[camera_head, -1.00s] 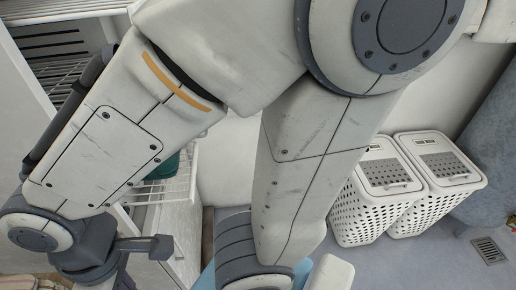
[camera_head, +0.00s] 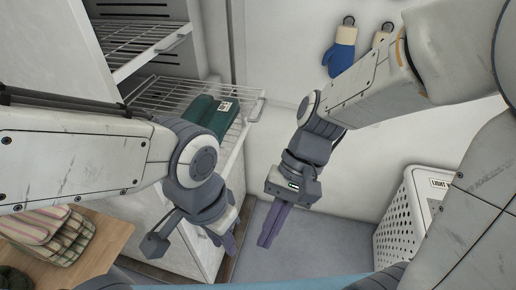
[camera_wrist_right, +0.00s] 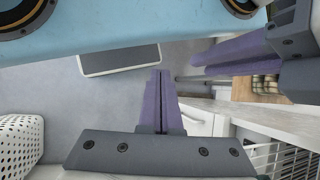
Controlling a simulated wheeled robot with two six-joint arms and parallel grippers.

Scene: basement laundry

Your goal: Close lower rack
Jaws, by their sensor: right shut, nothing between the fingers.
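The lower rack (camera_head: 262,108) is a white wire shelf sticking out of the white cabinet. A dark green folded item with a white label (camera_head: 205,113) lies on it. My left gripper (camera_head: 228,240) points down in front of the cabinet, below the rack and apart from it. Its purple fingers are partly hidden, and I cannot tell how far apart they are. My right gripper (camera_head: 268,240) is shut and empty, to the right of the left one and below the rack's front. It also shows in the right wrist view (camera_wrist_right: 158,75), with the left fingers at upper right.
An upper rack (camera_head: 180,35) sits above the lower one. A white perforated hamper (camera_head: 397,220) stands at right. Blue mitts (camera_head: 342,58) hang on the wall. Striped cloths (camera_head: 45,230) lie on a wooden surface at lower left. Floor between cabinet and hamper is clear.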

